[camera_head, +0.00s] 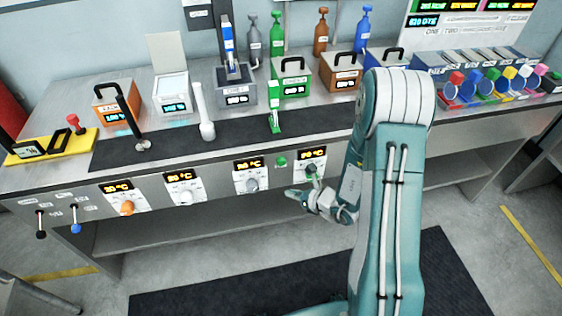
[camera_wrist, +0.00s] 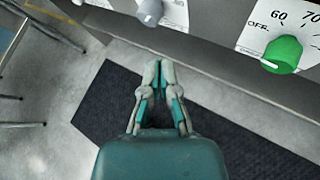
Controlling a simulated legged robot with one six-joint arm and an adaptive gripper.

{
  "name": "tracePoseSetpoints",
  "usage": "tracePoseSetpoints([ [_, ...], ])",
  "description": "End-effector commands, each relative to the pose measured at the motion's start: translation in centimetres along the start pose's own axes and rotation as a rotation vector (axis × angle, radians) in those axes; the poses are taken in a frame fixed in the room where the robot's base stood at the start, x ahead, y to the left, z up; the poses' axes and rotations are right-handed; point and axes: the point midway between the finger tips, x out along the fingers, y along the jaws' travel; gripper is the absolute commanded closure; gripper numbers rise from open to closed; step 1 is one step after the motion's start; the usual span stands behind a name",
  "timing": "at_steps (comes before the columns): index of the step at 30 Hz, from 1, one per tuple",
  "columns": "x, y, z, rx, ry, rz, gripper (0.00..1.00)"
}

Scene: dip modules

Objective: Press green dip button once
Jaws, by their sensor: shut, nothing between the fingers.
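The small round green button (camera_head: 281,161) sits on the bench's front panel, between two temperature displays with dials. My gripper (camera_head: 290,192) is below the button in the head view, in front of the panel and apart from it. It is shut and empty, with its fingertips together, as the wrist view also shows (camera_wrist: 160,63). A green knob (camera_wrist: 283,54) on a white dial plate lies to the right of the fingers in the wrist view. The button cannot be made out in the wrist view.
A grey knob (camera_head: 251,185) and an orange knob (camera_head: 127,207) are farther left on the panel. A green box (camera_head: 291,86) and other coloured boxes stand on the bench. A dark mat (camera_wrist: 110,103) lies on the floor below my gripper.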

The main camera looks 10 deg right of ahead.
Motion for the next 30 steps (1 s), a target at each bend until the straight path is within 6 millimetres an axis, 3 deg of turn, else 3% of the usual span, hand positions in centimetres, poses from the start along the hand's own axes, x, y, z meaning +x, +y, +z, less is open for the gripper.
tracePoseSetpoints([
  [8, 0.8, -0.5, 0.6, -0.003, 0.0, 0.002, 1.0],
  [21, 4.7, -3.3, 3.4, -0.004, 0.0, 0.002, 1.0],
  [30, 6.1, -4.4, 4.5, -0.003, 0.001, 0.002, 1.0],
])
